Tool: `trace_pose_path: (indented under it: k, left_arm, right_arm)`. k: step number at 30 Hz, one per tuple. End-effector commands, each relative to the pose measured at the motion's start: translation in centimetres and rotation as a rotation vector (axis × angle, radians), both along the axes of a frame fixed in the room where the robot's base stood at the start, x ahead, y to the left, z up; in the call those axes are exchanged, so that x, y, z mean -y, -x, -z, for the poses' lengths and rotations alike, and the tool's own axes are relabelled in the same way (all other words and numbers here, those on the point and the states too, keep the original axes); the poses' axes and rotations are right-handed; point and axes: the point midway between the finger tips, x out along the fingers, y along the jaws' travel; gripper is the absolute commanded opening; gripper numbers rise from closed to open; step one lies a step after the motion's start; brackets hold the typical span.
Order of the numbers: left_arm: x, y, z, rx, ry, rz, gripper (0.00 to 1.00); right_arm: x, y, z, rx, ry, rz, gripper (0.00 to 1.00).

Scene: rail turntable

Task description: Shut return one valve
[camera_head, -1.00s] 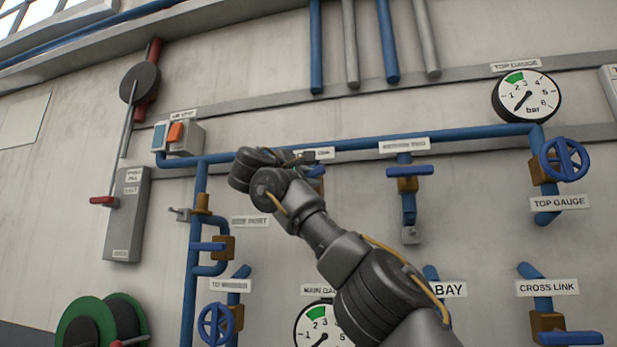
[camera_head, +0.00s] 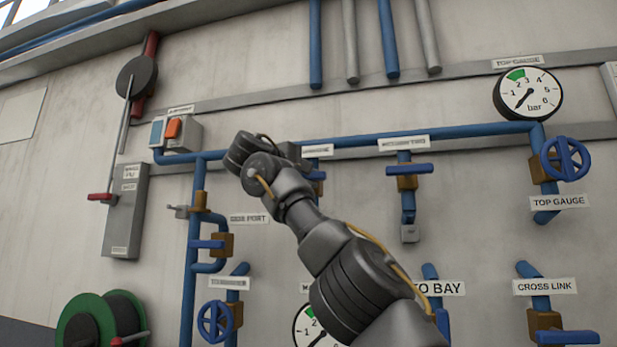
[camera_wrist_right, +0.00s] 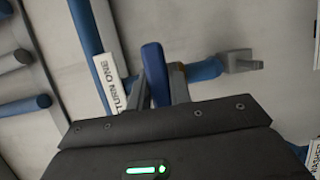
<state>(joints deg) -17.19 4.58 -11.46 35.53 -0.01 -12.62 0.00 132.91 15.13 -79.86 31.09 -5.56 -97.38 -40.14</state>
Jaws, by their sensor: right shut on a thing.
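The return one valve's blue lever shows in the right wrist view (camera_wrist_right: 155,75), between the two fingers of my right gripper (camera_wrist_right: 162,92). The gripper is shut on it. The lever lies across its short blue branch pipe (camera_wrist_right: 205,70). The white label, partly hidden and reading "TURN ONE" (camera_wrist_right: 108,82), is beside it. In the head view, my right gripper (camera_head: 292,155) is at the return one valve, below the blue header pipe. Only the lever's right end (camera_head: 316,175) and a bit of brown valve body (camera_head: 318,188) show past it. My left gripper is not in view.
Return two's lever (camera_head: 409,169) sits to the right, crosswise to its pipe. A pressure gauge (camera_head: 528,94) and blue handwheel (camera_head: 565,159) are farther right. The side port valve (camera_head: 208,244) is at left. My right forearm hides part of the main gauge (camera_head: 308,325).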

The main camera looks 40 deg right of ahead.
Motion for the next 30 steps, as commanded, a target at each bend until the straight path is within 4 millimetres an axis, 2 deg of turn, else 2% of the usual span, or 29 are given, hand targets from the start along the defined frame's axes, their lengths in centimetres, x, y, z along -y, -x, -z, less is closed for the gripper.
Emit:
trace_pose_path:
  k: [9, 10, 14, 23, 26, 30]
  left_arm:
    - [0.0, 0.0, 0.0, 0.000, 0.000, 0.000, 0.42]
    - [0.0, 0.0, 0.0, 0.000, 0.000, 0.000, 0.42]
    - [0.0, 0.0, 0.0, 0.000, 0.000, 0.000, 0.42]
    - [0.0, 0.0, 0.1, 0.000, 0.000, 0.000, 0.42]
    - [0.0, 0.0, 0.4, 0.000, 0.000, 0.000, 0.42]
    - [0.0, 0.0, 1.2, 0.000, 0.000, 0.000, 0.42]
  right_arm:
    - [0.0, 0.0, 0.2, 0.002, -0.005, 0.003, 0.00]
    - [0.0, 0.0, 0.2, 0.002, -0.005, 0.003, 0.24]
    - [0.0, 0.0, 0.1, 0.001, -0.003, 0.002, 0.41]
    - [-0.1, 0.0, 0.1, 0.001, -0.001, 0.001, 0.42]
    - [-0.8, 0.2, 0.1, 0.002, 0.000, 0.000, 0.42]
    - [-3.2, 0.7, 0.3, 0.003, 0.000, -0.001, 0.42]
